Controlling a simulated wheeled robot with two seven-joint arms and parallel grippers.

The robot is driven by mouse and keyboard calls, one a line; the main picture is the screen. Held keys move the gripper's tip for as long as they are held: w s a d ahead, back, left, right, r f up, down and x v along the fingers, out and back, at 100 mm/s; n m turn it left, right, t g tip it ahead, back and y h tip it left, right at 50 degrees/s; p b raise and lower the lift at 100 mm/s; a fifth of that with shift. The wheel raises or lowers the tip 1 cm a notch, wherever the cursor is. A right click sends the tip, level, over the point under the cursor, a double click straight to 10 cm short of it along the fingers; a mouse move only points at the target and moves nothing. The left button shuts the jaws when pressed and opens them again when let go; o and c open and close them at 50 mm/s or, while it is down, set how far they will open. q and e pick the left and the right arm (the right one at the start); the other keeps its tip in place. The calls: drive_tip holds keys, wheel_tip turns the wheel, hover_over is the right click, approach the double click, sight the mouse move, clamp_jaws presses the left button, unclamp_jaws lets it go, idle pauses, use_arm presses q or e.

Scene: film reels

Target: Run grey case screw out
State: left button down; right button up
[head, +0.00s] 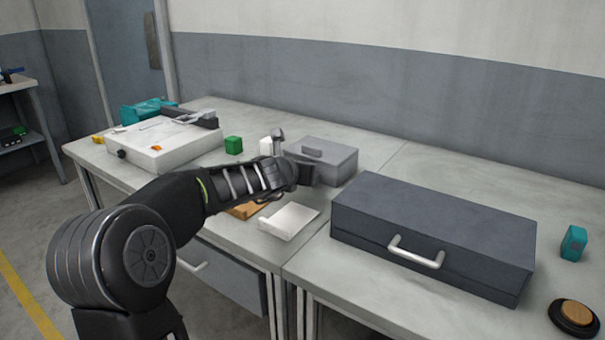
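A large dark grey case (425,232) with a silver handle lies shut on the right part of the bench. A smaller grey box (327,160) with a lid handle stands further back, near the middle. I cannot tell any screw apart on either one. My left gripper (306,172) is at the near left side of the smaller box, left of the large case. Its fingers are too small and overlapped to tell whether they are open or whether they touch the box. My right gripper is not in view.
A white flat machine (155,158) stands at the left, with a green block (233,145) beside it. A white plate (289,222) lies by the front edge. A teal block (573,243) and a round dark piece with a wooden top (575,314) are at the right.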

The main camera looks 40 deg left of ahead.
use_arm(q)
drive_tip(key=c, duration=1.3)
unclamp_jaws()
